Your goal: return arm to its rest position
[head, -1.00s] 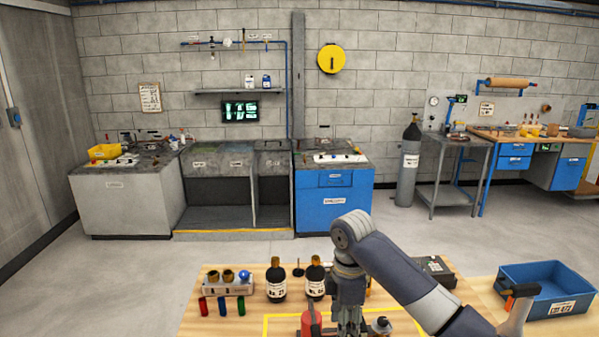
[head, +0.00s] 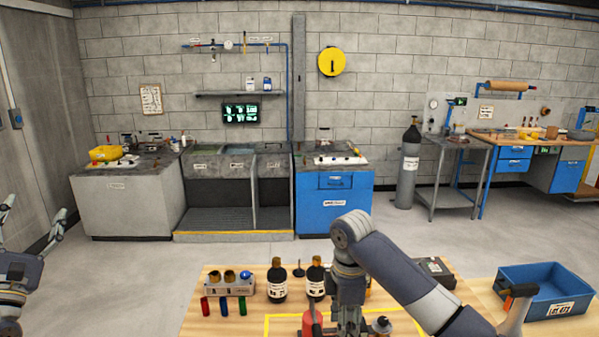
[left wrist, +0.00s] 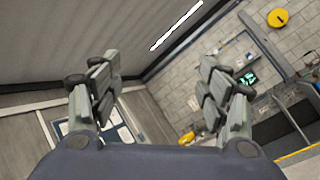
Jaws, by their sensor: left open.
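My left gripper (head: 36,208) is at the far left edge of the head view, raised and well away from the wooden table. Its fingers are spread apart with nothing between them.
The wooden table (head: 205,310) holds a rack (head: 229,287), three coloured tubes, two dark bottles (head: 277,282), a red object (head: 311,321) close to my right gripper and a blue bin (head: 546,287). Benches line the far wall. Open floor lies left of the table.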

